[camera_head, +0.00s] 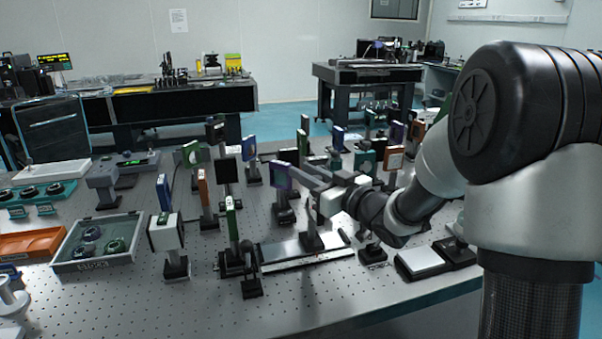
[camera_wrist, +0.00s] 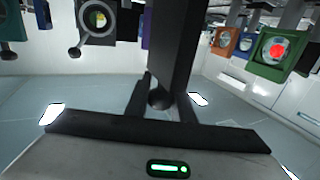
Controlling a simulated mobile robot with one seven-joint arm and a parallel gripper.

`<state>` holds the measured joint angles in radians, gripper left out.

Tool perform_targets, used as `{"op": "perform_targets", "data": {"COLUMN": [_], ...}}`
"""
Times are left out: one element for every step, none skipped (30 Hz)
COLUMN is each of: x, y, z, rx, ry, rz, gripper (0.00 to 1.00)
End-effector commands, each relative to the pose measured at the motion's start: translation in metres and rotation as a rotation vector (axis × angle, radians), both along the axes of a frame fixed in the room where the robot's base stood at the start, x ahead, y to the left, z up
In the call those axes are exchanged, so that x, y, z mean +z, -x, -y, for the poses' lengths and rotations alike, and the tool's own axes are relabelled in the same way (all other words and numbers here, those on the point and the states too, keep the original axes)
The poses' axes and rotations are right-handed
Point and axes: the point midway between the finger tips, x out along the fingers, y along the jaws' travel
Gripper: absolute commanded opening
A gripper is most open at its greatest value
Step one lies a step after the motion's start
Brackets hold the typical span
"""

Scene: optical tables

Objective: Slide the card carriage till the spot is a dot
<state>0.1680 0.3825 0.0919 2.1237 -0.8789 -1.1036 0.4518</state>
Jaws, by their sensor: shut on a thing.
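A carriage (camera_head: 312,240) with an upright post stands on a pale flat rail (camera_head: 300,253) near the front middle of the optical table. My gripper (camera_head: 312,182) reaches in from the right above the rail. It is shut on the carriage's dark post, which shows between the two fingers in the wrist view (camera_wrist: 172,45). The card face cannot be made out in either view. A broad round red spot (camera_wrist: 278,50) shows in a green-framed mount (camera_wrist: 262,69) at the right of the wrist view.
Several framed optics on posts crowd around, including a purple-edged one (camera_head: 280,176) by my fingers and a green-edged one (camera_head: 231,218) at the rail's left end. A grey tray (camera_head: 98,262) lies left. The table's front strip (camera_head: 220,315) is clear.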

Motion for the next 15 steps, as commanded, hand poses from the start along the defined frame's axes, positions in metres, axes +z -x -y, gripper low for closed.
{"op": "perform_targets", "data": {"x": [0.0001,0.0001,0.0001,0.0001,0.0001,0.0001,0.0001,0.0001,0.0001,0.0001,0.0001,0.0001,0.0001,0.0001,0.0002], "y": [-0.0001,-0.0001,-0.0001,-0.0002,-0.0003,-0.0003,-0.0003,-0.0003,-0.0003,-0.0003,-0.0003,-0.0003,-0.0002,0.0001,0.0011], "z": [0.0004,0.0006,0.0007,0.0007,0.0008,0.0010,0.0010,0.0010,0.0010,0.0010,0.0010,0.0010,0.0012,0.0016,0.0026], "rx": [-0.001,-0.001,-0.001,-0.002,-0.002,-0.002,-0.002,-0.002,-0.003,-0.003,-0.003,-0.003,-0.003,-0.003,-0.003], "ry": [0.001,0.001,0.001,0.001,0.001,0.001,0.001,0.001,0.001,0.001,0.001,0.001,0.001,0.001,0.001], "rz": [0.001,0.001,0.001,0.001,0.001,0.001,0.001,0.001,0.001,0.001,0.001,0.001,0.001,0.001,0.001], "gripper": [0.00,0.00,0.27,0.32,0.37,0.38,0.38,0.38,0.38,0.38,0.38,0.38,0.38,0.38,0.38]}}
